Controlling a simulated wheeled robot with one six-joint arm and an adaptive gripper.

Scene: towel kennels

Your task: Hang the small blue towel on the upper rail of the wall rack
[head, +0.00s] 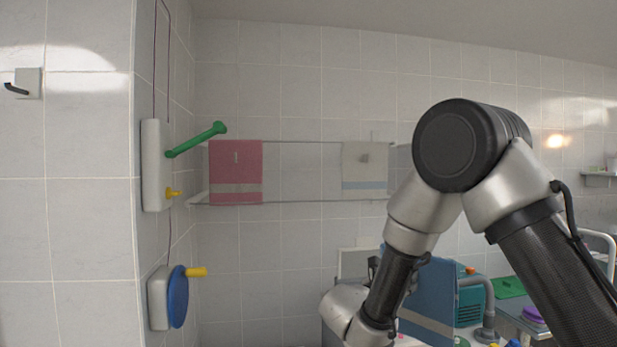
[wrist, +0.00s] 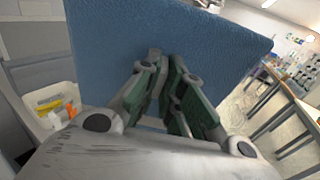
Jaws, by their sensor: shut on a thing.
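The small blue towel (head: 432,292) hangs from my gripper at the lower right of the head view, with a pale stripe near its bottom. In the wrist view the towel (wrist: 125,40) spreads across the top, and my gripper (wrist: 166,70) is shut on it. The fingertips are partly lost against the cloth. The wall rack's upper rail (head: 300,142) runs along the back wall, left of and higher in the picture than the towel. The towel appears apart from the rail.
A pink towel (head: 236,165) hangs at the rack's left and a beige towel (head: 364,165) at its right; the upper rail between them is bare. Green (head: 197,140) and yellow (head: 196,272) handles jut from the left wall. A teal box (head: 470,300) stands behind the blue towel.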

